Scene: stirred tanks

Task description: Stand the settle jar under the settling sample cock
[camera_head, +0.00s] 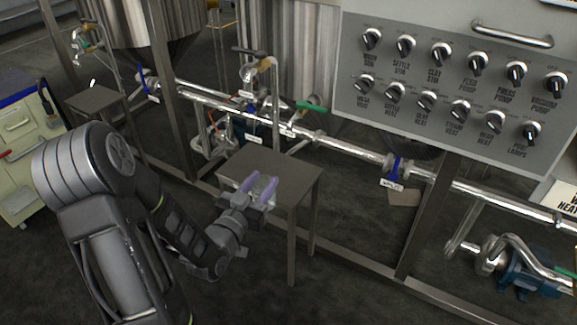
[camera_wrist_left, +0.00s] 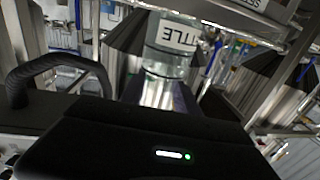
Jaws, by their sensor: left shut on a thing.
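The settle jar (camera_head: 263,187) is a small clear glass jar between the purple fingertips of my left gripper (camera_head: 259,188). In the left wrist view the jar (camera_wrist_left: 167,62) shows a white label, upside down, reading "TTLE". The gripper is shut on it. In the head view the jar overlaps the front part of a small dark stand (camera_head: 285,168); I cannot tell whether it touches the top. A sample cock (camera_head: 248,72) with a dark lever hangs from the tank above and behind that stand. Its tag is too small to read. My right gripper is out of view.
Another cock (camera_head: 82,45) is above a second small stand (camera_head: 96,98) at the left. Steel pipes (camera_head: 345,149) and frame posts run behind the nearer stand. A knob panel (camera_head: 450,95) fills the upper right. A cream cabinet (camera_head: 28,150) stands at the left edge.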

